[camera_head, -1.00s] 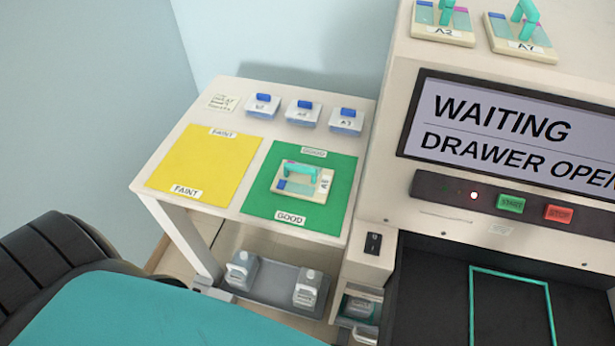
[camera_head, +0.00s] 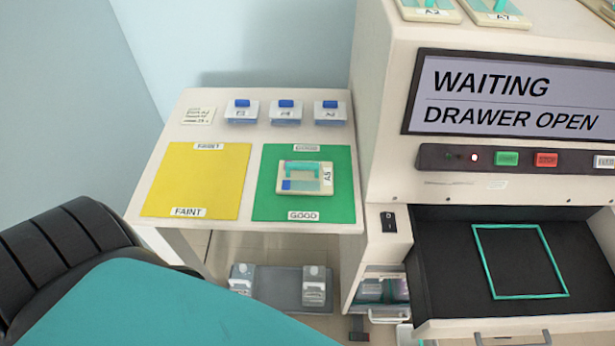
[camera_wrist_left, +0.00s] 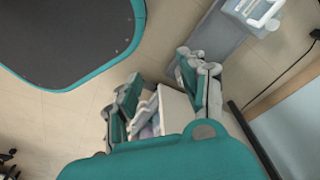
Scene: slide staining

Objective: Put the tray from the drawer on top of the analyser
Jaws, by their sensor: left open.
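The analyser (camera_head: 382,130) stands at the right in the head view, its screen reading "WAITING, DRAWER OPEN". Its drawer (camera_head: 448,262) is open and empty, with a teal square outline on the dark floor. A tray marked A5 (camera_head: 304,178), with a teal handle, lies on the green GOOD mat (camera_head: 268,208). Tray A2 (camera_head: 430,13) and tray A7 (camera_head: 495,15) sit on top of the analyser, partly cut off by the frame. My left gripper (camera_wrist_left: 163,98) is open in the left wrist view, its fingers apart; I see nothing held. My right gripper is not in view.
A yellow FAINT mat (camera_head: 195,180) lies left of the green one. Three small blue-topped boxes (camera_head: 285,112) and a note (camera_head: 198,116) stand behind. A grey lower shelf (camera_head: 278,285) holds pale containers. The yellow mat is bare.

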